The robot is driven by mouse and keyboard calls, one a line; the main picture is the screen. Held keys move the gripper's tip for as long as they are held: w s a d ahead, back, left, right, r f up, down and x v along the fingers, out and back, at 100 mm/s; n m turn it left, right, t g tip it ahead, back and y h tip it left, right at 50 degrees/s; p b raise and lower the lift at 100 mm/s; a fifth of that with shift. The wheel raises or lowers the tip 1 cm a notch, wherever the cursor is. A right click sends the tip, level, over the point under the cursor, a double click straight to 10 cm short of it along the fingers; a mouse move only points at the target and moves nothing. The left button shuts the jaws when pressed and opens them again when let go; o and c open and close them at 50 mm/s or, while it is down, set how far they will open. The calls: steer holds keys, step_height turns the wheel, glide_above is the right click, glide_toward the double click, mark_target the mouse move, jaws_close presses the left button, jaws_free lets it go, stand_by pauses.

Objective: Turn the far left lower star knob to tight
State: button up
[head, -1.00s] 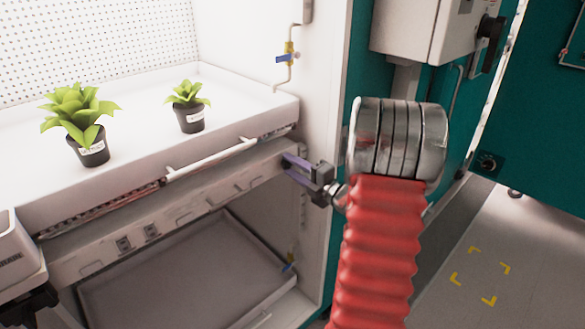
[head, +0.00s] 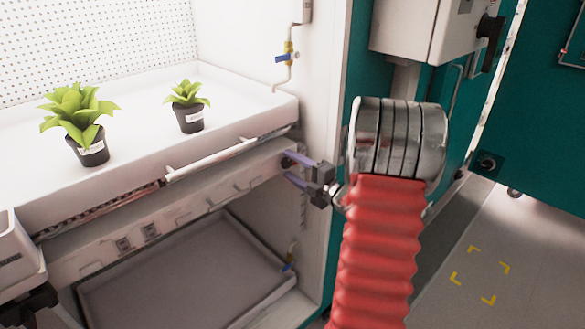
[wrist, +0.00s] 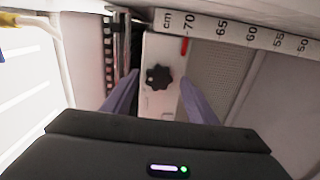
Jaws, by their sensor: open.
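A dark star knob (wrist: 158,77) sits on a pale plate in the wrist view, ahead of my gripper (wrist: 157,98). The two purple fingers are apart, one on each side of the knob in that picture; I see no contact. In the head view my gripper (head: 287,167) points left at the right end of the shelf front (head: 225,180). The star knob cannot be made out in the head view. Any tight or loose mark on it is not readable.
A centimetre scale (wrist: 235,30) runs above the knob, with a red pointer (wrist: 184,46) near 70. Two potted plants (head: 88,145) (head: 191,117) stand on the upper tray. A blue-handled valve (head: 287,57) is on the chamber wall. A lower tray (head: 180,275) lies below.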

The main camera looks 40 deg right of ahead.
steer(key=s, duration=1.3)
steer(key=shift+s+d, duration=0.2)
steer(key=shift+s, duration=0.2)
steer(key=shift+n, duration=0.3)
